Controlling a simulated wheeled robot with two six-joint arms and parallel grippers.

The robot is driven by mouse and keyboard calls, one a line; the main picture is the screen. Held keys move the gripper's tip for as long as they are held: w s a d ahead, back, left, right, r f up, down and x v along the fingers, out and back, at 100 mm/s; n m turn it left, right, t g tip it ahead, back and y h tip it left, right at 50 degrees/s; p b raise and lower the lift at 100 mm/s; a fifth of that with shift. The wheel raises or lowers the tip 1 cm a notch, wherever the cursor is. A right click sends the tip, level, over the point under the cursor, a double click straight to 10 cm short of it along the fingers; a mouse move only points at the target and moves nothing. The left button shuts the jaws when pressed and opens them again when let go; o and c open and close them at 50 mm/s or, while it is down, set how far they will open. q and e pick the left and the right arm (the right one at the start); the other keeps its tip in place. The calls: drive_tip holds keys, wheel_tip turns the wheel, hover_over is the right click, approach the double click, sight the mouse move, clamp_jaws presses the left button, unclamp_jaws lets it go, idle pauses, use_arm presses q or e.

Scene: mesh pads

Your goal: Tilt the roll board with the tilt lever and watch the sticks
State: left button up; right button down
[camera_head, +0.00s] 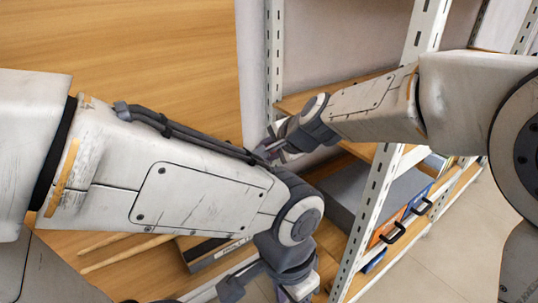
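Two pale wooden sticks (128,252) lie at the lower left, partly behind my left arm. Next to them is a dark flat piece with a white label strip (232,249); it may be part of the roll board, but my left arm hides most of it. I cannot make out the tilt lever. My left gripper (268,290) points down at the bottom edge, right of the labelled piece, its tips cut off or unclear. My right gripper (268,150) is further back beside the shelf post, small and partly covered; nothing is clearly seen in it.
A white slotted metal shelf (352,240) with wooden boards stands on the right. It holds a grey box (370,190) and orange and blue binders (388,232). A wooden surface (130,45) fills the upper left. Pale floor (445,250) is bare at the lower right.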

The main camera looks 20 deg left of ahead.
drive_tip(key=shift+w+r, duration=0.1)
drive_tip(key=shift+r, duration=0.3)
drive_tip(key=c, duration=0.7)
unclamp_jaws()
drive_tip(key=shift+f, duration=0.15)
drive_tip(key=p+v, duration=0.1)
drive_tip(key=v, duration=0.9)
drive_tip(key=shift+s+p, duration=0.25)
drive_tip(key=shift+p, duration=0.15)
drive_tip(key=shift+d, duration=0.15)
